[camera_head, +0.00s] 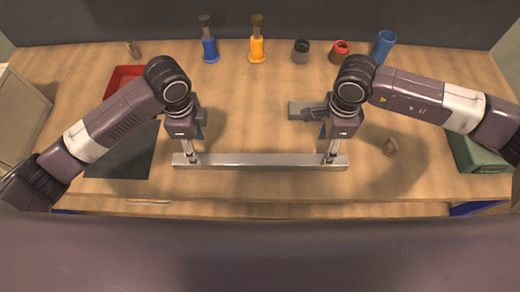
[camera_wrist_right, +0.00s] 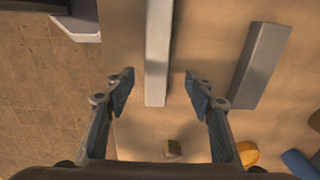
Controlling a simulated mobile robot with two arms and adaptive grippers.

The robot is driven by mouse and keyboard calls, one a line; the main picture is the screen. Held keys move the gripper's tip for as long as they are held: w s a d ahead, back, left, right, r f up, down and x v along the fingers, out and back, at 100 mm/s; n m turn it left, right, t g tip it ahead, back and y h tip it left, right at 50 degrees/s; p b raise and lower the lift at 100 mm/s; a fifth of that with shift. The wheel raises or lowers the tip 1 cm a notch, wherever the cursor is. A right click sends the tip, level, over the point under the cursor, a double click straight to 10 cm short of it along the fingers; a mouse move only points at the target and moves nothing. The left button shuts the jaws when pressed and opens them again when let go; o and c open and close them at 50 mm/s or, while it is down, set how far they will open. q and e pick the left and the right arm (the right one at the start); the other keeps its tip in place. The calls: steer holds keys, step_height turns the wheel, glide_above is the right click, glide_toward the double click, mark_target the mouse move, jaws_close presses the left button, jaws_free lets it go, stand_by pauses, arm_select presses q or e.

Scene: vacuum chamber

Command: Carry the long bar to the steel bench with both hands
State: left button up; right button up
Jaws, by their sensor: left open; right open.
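The long bar (camera_head: 260,160) is a pale metal bar lying crosswise near the front edge of the wooden table (camera_head: 250,100). My left gripper (camera_head: 191,158) is open at the bar's left end, pointing down. My right gripper (camera_head: 334,158) is open at the right end, also pointing down. In the right wrist view the bar's end (camera_wrist_right: 157,70) sits between the spread fingers of that gripper (camera_wrist_right: 160,83), with a gap on each side. The left fingertips are small in the head view, so their contact with the bar cannot be told. I cannot make out a steel bench.
A grey block (camera_wrist_right: 262,65) lies behind the bar near the right gripper. A small brown piece (camera_head: 390,147) stands to the right. Blue (camera_head: 209,48) and yellow (camera_head: 257,48) items line the back. A dark mat (camera_head: 122,158) and red tray (camera_head: 118,84) are left, a green box (camera_head: 478,152) right.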

mark_target(202, 159)
arm_select(q)
steer(key=shift+s+r, duration=0.2)
steer(key=shift+s, duration=0.35)
arm_select(e)
steer(key=shift+s+r, duration=0.2)
steer(key=shift+s, duration=0.35)
arm_select(q)
steer(key=shift+w+f, duration=0.15)
steer(key=shift+f, duration=1.9)
steer(key=shift+w+f, duration=0.15)
steer(key=shift+f, duration=1.85)
arm_select(e)
steer(key=shift+w+f, duration=0.15)
steer(key=shift+f, duration=1.9)
steer(key=shift+w+f, duration=0.15)
steer(key=shift+f, duration=1.85)
arm_select(q)
steer(key=shift+c, duration=0.6)
arm_select(e)
steer(key=shift+c, duration=0.6)
arm_select(q)
steer(key=shift+c, duration=1.2)
arm_select(e)
steer(key=shift+c, duration=1.2)
arm_select(q)
jaws_close()
arm_select(e)
jaws_close()
